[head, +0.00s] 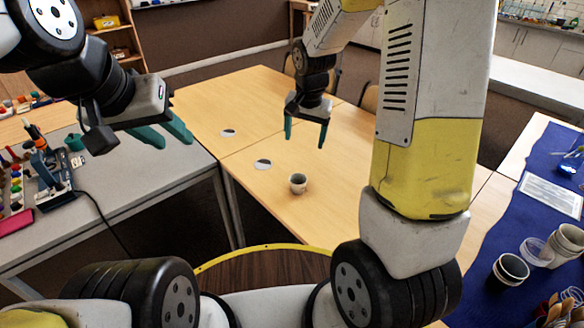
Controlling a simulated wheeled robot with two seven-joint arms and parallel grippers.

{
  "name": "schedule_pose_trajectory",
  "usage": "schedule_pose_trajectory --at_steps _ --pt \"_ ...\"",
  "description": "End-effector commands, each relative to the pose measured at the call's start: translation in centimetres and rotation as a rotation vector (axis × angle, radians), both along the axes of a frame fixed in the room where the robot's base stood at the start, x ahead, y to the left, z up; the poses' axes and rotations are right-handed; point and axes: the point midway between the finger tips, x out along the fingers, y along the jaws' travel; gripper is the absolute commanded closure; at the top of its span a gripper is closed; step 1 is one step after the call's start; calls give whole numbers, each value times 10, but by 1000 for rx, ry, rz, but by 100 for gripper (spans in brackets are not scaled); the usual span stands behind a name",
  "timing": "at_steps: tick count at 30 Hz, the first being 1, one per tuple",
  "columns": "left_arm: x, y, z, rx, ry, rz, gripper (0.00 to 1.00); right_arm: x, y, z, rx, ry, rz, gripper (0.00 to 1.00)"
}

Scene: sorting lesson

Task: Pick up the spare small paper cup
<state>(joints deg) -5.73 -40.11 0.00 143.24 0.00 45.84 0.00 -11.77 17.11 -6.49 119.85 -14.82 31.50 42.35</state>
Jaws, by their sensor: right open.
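My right gripper (304,143) hangs above the table, fingers pointing down, beyond and above the cup in the head view. Its two teal fingers are apart with nothing between them. My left gripper (178,139) is at the left, over the edge of the grey table, with its teal fingers apart and empty. More cups stand at the right: a dark-filled stack (508,270) and a pale stack (568,242). I cannot tell which cup is the spare.
A blue cloth (490,235) at the right holds a clear cup (535,250) and a printed sheet (551,196). Tools and coloured pots crowd the grey table (130,185). My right arm hides part of the wooden table.

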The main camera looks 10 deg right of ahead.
Motion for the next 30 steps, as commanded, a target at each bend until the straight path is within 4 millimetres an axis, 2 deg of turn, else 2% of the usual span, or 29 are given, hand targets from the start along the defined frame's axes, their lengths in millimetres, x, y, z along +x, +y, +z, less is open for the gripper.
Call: schedule_pose_trajectory --at_steps 1,3,6,10,12,25,30 --pt "0 0 0 0 0 0 64 8 3 -23 -11 25 -21 24" --pt "0 0 0 0 0 0 64 19 6 -50 -24 47 -52 24" --pt "0 0 0 0 0 0 64 30 10 -86 -41 72 -92 24" --pt "0 0 0 0 0 0 64 39 13 -122 -59 91 -130 24" --pt "0 0 0 0 0 0 64 41 14 -134 -65 98 -143 24" --pt "0 0 0 0 0 0 64 48 11 -179 -69 104 -155 24" --pt "0 0 0 0 0 0 64 54 8 -204 -69 104 -153 24"
